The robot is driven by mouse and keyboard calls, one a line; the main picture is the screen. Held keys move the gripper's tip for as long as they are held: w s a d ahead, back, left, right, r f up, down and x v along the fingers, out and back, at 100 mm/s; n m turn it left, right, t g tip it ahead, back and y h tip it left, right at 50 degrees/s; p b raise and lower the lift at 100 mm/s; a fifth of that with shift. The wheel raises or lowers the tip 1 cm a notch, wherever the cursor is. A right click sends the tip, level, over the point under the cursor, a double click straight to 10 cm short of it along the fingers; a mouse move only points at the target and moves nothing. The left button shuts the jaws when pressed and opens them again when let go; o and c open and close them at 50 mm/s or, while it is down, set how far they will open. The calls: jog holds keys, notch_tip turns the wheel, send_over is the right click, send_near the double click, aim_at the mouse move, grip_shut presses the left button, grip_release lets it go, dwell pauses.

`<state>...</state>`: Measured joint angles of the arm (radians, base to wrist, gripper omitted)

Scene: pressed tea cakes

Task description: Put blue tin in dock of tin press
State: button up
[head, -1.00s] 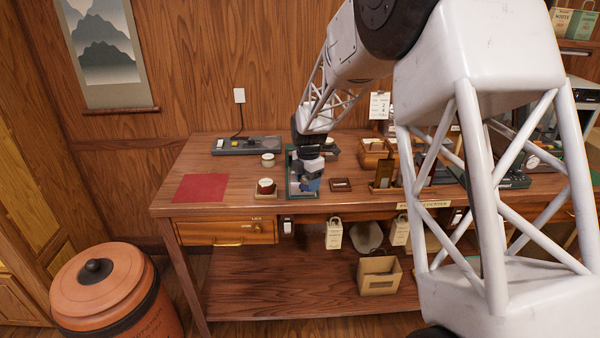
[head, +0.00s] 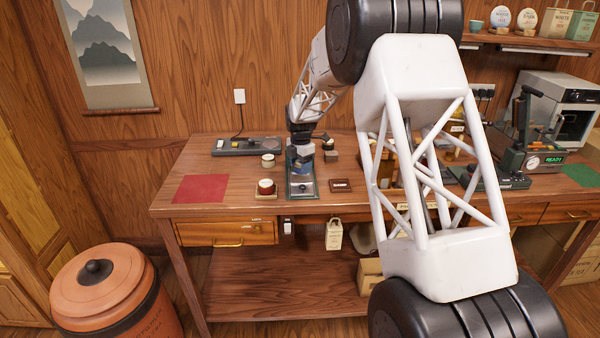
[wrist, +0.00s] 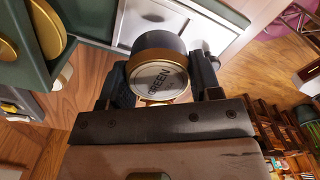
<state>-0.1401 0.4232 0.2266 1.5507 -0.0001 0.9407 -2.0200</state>
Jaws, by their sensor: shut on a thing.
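My gripper (head: 301,159) is shut on a round tin with a blue-grey side, seen in the wrist view (wrist: 158,42). The tin has a gold rim and a pale end face reading "GREEN", turned towards the wrist camera. One finger is on each side of it. In the head view the tin (head: 301,169) shows as a small blue patch below the fingers, over the rear of a green-edged tray (head: 303,196) with a metal plate. A machine with an upright black lever and a green "READY" display (head: 535,158) stands at the right; I take it for the tin press. Its dock is not clear.
A white-topped tin (head: 266,187) sits on a small wooden stand left of the tray, with a pale tin (head: 268,160) behind it. A small brown block (head: 340,186) lies to the right. A red mat (head: 200,188) is at the left. My arm hides the bench's middle.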

jog(key=shift+w, duration=0.5)
jog(key=shift+f, duration=0.15)
jog(key=shift+f, duration=1.65)
jog(key=shift+f, duration=0.1)
jog(key=o, duration=0.9)
notch_tip(320, 180, up, 12)
jog(key=shift+r, duration=0.15)
